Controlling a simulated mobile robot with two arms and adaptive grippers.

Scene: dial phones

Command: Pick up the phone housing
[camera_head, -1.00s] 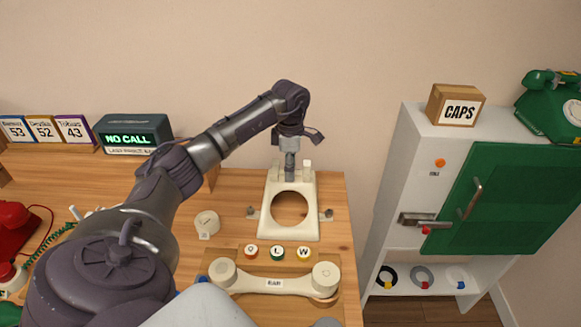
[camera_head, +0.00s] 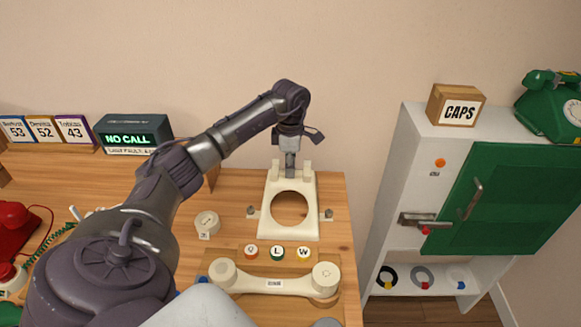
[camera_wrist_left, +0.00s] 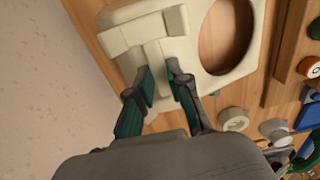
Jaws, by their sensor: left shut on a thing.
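The phone housing (camera_head: 270,222) is a cream plate with a large round hole and raised prongs at its back end. It lies on the wooden desk near the wall. My left gripper (camera_head: 290,172) reaches down onto its back end. In the left wrist view, my left gripper (camera_wrist_left: 160,80) is shut on a narrow raised part of the phone housing (camera_wrist_left: 190,50) between its two fingers. I cannot tell whether the housing is lifted off the desk. My right gripper is not in view.
A cream handset (camera_head: 245,283) lies in front, with several round caps (camera_head: 277,253) behind it. A small cream dial part (camera_head: 206,224) sits left of the housing. Small grey knobs (camera_head: 328,213) flank the housing. A white cabinet (camera_head: 400,165) with a green door stands right.

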